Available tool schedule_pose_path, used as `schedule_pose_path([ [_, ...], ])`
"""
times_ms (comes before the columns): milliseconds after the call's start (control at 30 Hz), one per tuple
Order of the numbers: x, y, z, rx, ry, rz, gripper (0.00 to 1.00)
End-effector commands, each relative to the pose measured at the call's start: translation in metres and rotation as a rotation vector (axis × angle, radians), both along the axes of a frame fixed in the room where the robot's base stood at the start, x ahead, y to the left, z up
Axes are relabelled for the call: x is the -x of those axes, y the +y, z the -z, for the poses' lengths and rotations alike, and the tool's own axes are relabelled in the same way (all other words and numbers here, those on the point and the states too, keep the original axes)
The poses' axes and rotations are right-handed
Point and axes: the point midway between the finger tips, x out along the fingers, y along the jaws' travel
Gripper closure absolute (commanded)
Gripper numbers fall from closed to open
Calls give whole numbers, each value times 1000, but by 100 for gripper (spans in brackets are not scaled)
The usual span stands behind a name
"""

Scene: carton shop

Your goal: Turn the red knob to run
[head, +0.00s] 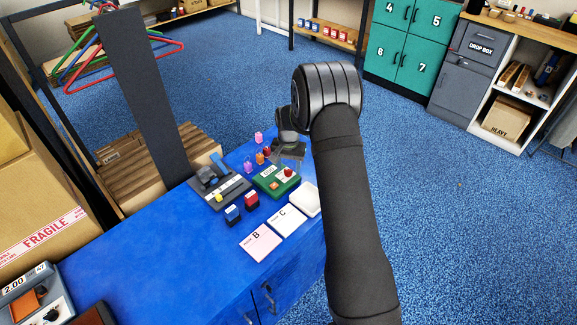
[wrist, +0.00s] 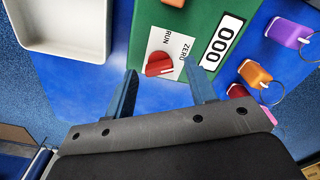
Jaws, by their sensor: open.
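The red knob (wrist: 159,64) sits on a white plate marked RUN and ZERO, on a green box (wrist: 205,20). A counter showing 000 (wrist: 222,42) is beside the plate. In the head view the green box (head: 266,184) stands on the blue bench top, with the red knob (head: 288,172) on it. My gripper (wrist: 160,67) is open, with one fingertip on each side of the knob in the wrist view. I cannot tell whether the fingers touch it or hover above it. In the head view my gripper (head: 289,153) is over the box, its fingers partly hidden.
A white tray (wrist: 95,45) lies beside the green box. Purple and orange key tags (wrist: 254,73) lie on its other side. A grey device (head: 218,188), small blue and red blocks (head: 233,213), and cards B (head: 260,243) and C (head: 287,222) are nearby on the bench.

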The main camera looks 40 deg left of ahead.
Motion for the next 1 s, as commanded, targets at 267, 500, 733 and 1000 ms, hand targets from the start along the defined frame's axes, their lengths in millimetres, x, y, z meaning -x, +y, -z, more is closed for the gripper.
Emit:
schedule_pose_path([
  [267,0,0,0,0,0,0,77],
  [500,0,0,0,0,0,-3,94],
  [733,0,0,0,0,0,-59,94],
  [1000,0,1,0,0,0,-243,94],
])
